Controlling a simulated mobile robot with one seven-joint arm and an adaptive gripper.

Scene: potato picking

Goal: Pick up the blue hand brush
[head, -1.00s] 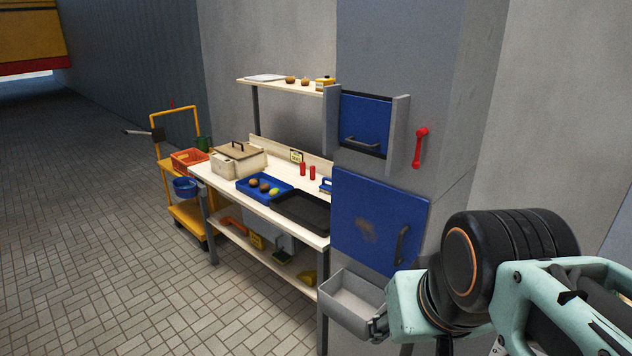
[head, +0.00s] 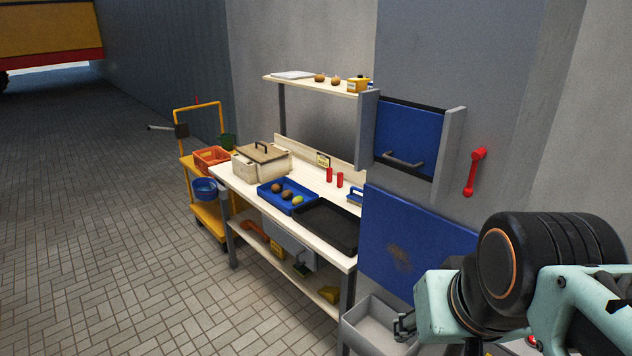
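The blue hand brush (head: 355,196) lies on the right end of the workbench top (head: 243,188). Only its blue handle and a pale lower edge show; the blue panel of the grey cabinet hides the rest. My gripper (head: 404,327) is at the lower right, in front of the grey bin and well apart from the brush. It is small and partly hidden by my arm, so I cannot tell whether it is open or shut. I see nothing held in it.
A black tray (head: 335,241) and a blue tray (head: 272,204) with several potatoes lie on the bench. Two red cylinders (head: 329,175) stand behind. The grey cabinet (head: 455,105) and open grey bin (head: 372,318) flank the bench's right end. The floor at left is clear.

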